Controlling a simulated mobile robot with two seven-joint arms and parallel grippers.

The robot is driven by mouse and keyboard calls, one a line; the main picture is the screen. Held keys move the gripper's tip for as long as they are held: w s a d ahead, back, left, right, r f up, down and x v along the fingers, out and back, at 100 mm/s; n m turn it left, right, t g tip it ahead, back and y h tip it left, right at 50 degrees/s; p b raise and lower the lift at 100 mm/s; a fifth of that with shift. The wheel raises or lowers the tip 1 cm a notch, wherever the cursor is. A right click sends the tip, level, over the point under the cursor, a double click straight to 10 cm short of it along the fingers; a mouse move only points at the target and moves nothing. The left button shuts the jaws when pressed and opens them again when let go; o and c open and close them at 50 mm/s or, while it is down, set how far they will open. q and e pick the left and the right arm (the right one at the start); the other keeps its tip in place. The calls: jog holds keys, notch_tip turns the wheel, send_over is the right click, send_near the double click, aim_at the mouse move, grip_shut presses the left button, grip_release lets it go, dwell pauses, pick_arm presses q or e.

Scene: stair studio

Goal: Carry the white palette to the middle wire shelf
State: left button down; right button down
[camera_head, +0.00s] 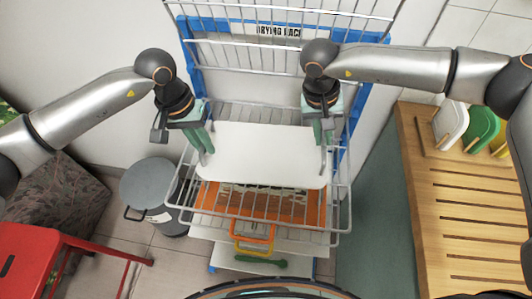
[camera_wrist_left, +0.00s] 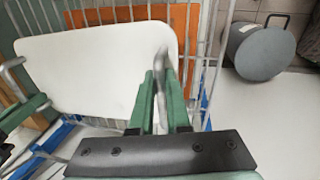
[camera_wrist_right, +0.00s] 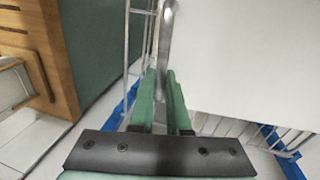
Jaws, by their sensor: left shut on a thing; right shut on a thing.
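The white palette (camera_head: 262,152) is level over the middle wire shelf (camera_head: 338,215) of the blue-framed drying rack. It lies between my two grippers, with its front edge inside the shelf's front rail. I cannot tell whether it touches the wires. My left gripper (camera_head: 206,148) is shut on a grey metal handle at the palette's left side; the palette also shows in the left wrist view (camera_wrist_left: 85,70). My right gripper (camera_head: 324,138) is shut on a similar handle at the right side; the palette fills much of the right wrist view (camera_wrist_right: 245,60).
An orange tray (camera_head: 316,205) sits below the shelf. Another wire shelf (camera_head: 270,55) is above and behind. A grey bin (camera_head: 150,185) and a red stool (camera_head: 45,250) stand left. A slatted wooden bench (camera_head: 470,210) with coloured boards (camera_head: 482,125) stands right.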

aim_at(207, 155)
pick_arm(q)
jog(key=shift+f, duration=0.15)
pick_arm(e)
jog(key=shift+d+f, duration=0.1)
jog(key=shift+f, duration=0.1)
